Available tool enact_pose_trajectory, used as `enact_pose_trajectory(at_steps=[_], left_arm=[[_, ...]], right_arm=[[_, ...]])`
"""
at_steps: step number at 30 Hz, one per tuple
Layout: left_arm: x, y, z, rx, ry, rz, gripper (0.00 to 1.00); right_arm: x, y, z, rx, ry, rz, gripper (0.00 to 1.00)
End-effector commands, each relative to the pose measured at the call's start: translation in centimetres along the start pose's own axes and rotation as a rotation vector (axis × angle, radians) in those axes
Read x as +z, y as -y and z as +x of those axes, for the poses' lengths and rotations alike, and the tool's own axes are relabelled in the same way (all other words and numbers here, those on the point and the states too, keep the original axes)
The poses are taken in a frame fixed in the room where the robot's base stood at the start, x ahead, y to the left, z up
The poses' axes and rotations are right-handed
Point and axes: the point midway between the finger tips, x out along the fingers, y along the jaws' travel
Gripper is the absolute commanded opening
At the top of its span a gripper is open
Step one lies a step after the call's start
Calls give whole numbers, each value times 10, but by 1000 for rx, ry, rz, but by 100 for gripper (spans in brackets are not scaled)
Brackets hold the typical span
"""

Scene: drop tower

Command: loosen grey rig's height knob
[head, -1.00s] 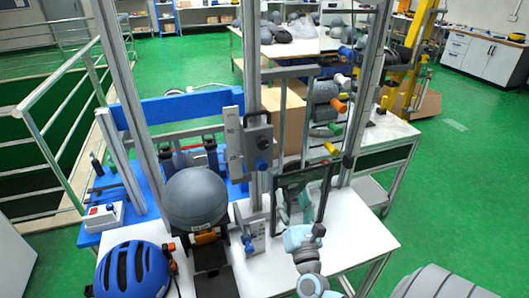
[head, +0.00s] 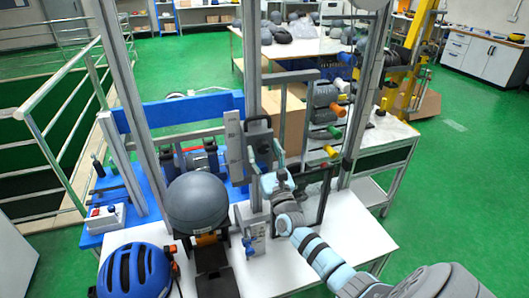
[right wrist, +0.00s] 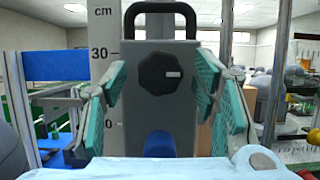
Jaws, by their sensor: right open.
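The grey rig's carriage (head: 257,132) is a grey block with a black handle on top, beside an upright scale (head: 233,150) on the post. In the right wrist view the dark lobed height knob (right wrist: 160,72) with a small white mark sits on the carriage face (right wrist: 182,112). My right gripper (right wrist: 162,76) is open, its teal finger pads to the left and right of the knob, with gaps visible on both sides. A blue part (right wrist: 160,143) shows below the knob. In the head view my right gripper (head: 264,156) is in front of the carriage and partly hides it. My left gripper is not in view.
A grey ball-like headform (head: 197,200) and a blue helmet (head: 134,270) are left of my right arm. A dark-framed panel (head: 324,190) stands close on its right. Metal uprights rise around the rig. The white tabletop (head: 350,232) is clear at front right.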

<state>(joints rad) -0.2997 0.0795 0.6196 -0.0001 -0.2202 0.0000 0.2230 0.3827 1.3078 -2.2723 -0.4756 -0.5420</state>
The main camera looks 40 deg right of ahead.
Motion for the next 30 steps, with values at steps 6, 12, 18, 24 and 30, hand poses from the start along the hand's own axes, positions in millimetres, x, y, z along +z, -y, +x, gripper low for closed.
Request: enact_pose_trajectory(at_steps=[6, 12, 18, 24, 30], left_arm=[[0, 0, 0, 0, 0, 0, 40], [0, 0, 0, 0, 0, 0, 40], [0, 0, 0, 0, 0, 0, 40], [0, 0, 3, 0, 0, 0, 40], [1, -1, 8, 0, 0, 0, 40]], right_arm=[[0, 0, 0, 0, 0, 0, 46], [0, 0, -1, 0, -1, 0, 14], [0, 0, -1, -1, 0, 4, 6], [-1, 0, -1, -16, 0, 41, 6], [-1, -2, -1, -56, 0, 139, 6]])
